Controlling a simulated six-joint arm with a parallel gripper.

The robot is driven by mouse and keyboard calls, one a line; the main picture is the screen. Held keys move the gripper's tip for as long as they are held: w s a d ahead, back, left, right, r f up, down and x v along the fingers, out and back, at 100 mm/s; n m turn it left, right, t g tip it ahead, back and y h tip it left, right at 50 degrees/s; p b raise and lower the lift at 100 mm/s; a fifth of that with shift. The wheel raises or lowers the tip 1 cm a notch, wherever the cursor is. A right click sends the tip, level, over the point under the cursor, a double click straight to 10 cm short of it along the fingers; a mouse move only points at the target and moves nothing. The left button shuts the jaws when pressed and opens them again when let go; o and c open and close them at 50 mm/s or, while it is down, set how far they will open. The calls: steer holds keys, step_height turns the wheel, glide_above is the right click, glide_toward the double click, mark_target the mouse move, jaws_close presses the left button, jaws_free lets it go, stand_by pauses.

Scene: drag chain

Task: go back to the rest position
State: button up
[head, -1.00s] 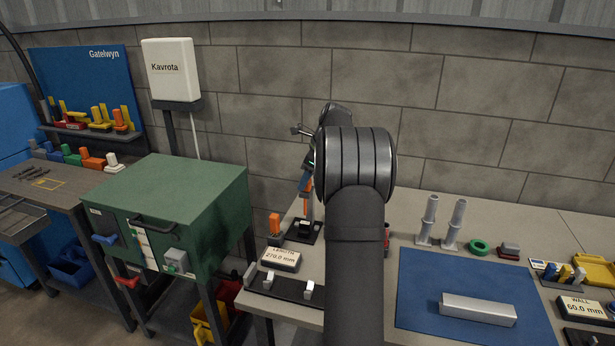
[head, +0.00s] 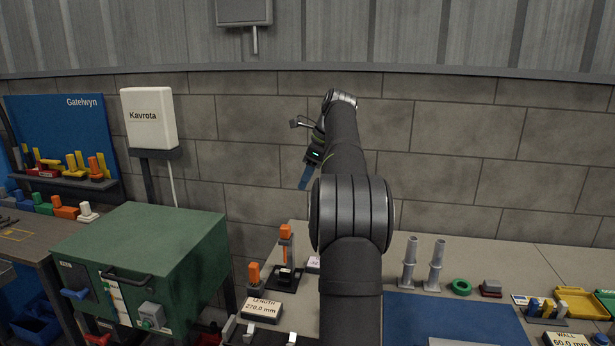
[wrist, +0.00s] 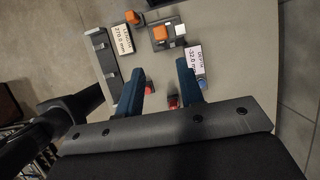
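My gripper (head: 307,174) is raised above the bench in front of the block wall, its blue fingers pointing down. In the wrist view (wrist: 160,68) the two blue fingers are apart with nothing held between them. Below it, an orange-topped gauge (head: 286,248) stands on a dark base on the bench. It also shows from above in the wrist view (wrist: 172,32), beyond the fingertips and apart from them. My arm's links hide part of the bench middle.
A length display (head: 262,308) reading 270.0 mm and a smaller orange-topped piece (head: 253,274) sit at the bench's left. A green cabinet (head: 150,260) stands left of the bench. Two grey posts (head: 409,264), a green ring (head: 461,286) and a yellow tray (head: 582,302) lie right. Air around my gripper is clear.

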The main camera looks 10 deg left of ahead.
mark_target(285, 226)
steer(key=shift+d+r, duration=0.1)
steer(key=shift+r, duration=0.05)
steer(key=x, duration=1.8)
steer(key=shift+d, duration=0.15)
